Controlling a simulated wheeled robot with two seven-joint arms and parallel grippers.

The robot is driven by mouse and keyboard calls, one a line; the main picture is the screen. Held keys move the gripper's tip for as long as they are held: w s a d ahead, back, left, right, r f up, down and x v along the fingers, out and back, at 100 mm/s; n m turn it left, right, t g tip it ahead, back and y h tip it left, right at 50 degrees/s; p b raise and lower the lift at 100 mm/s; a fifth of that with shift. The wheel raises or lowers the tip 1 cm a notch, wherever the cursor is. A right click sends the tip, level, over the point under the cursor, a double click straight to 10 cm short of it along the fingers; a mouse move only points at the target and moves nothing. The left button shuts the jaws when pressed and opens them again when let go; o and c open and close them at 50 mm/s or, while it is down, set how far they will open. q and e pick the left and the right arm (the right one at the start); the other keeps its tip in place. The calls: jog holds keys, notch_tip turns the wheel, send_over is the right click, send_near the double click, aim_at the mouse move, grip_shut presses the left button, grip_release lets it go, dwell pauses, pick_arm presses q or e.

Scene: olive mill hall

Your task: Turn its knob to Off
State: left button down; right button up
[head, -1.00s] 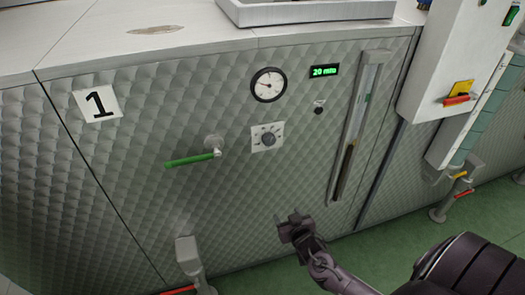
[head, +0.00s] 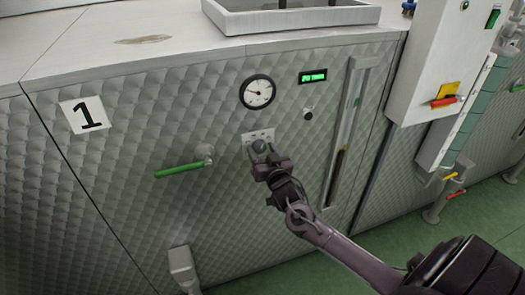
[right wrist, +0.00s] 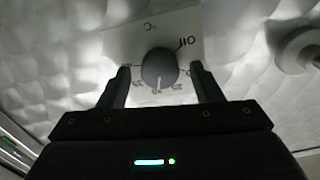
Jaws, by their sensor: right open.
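The knob (head: 259,147) is a grey round dial on a pale square plate (head: 268,134) on the quilted metal front of the unit marked 1. In the right wrist view the knob (right wrist: 160,68) shows a light pointer mark toward its lower edge, with small markings around it on the plate (right wrist: 125,43). My right gripper (head: 262,163) is at the plate, partly covering it in the head view. In the right wrist view the open right gripper (right wrist: 163,76) has one finger on each side of the knob, with gaps visible. My left gripper is not in view.
A green-handled valve (head: 180,170) sticks out left of the knob. A gauge (head: 258,92), a lit green display (head: 313,76) and a small round button (head: 308,114) are above and right. A sight glass (head: 347,135) stands farther right, beside a white cabinet (head: 432,60).

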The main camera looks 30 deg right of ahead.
jog(key=shift+w, duration=0.15)
jog(key=c, duration=1)
